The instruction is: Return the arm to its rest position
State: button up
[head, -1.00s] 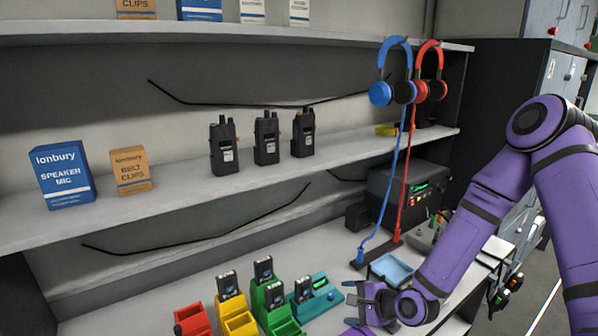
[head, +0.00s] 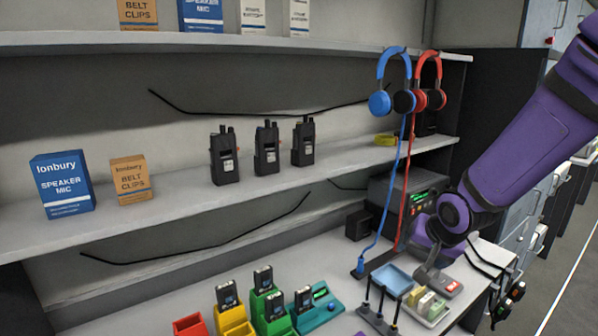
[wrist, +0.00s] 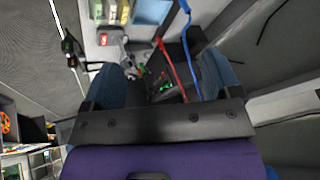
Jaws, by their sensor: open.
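My gripper (wrist: 160,68) shows in the wrist view with its two dark blue fingers spread wide at left and right. Nothing is held between them. Beyond the fingers are the radio set with a green display and the red and blue cords. In the head view my purple arm (head: 535,135) comes in from the upper right and reaches down to a round joint (head: 452,213) in front of the radio set (head: 420,197). I cannot make out the gripper's fingers in the head view.
Headphones, blue (head: 380,103) and red (head: 437,98), hang at the shelf's right end. Handheld radios (head: 267,150) and boxes (head: 62,185) stand on the middle shelf. Coloured chargers (head: 235,318), a blue tray (head: 391,280) and a grey device (head: 440,280) crowd the desk.

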jog(key=s+d+r+n, duration=0.2)
jog(key=s+r, duration=0.7)
jog(key=s, duration=0.3)
jog(key=s+d+r+n+g, duration=0.1)
jog(key=s+d+r+n, duration=0.1)
jog(key=s+r, duration=0.7)
jog(key=s+n, duration=0.1)
jog(key=s, duration=0.1)
jog(key=shift+s+r+h, duration=0.3)
jog(key=shift+s+h, duration=0.1)
dwell(0.6)
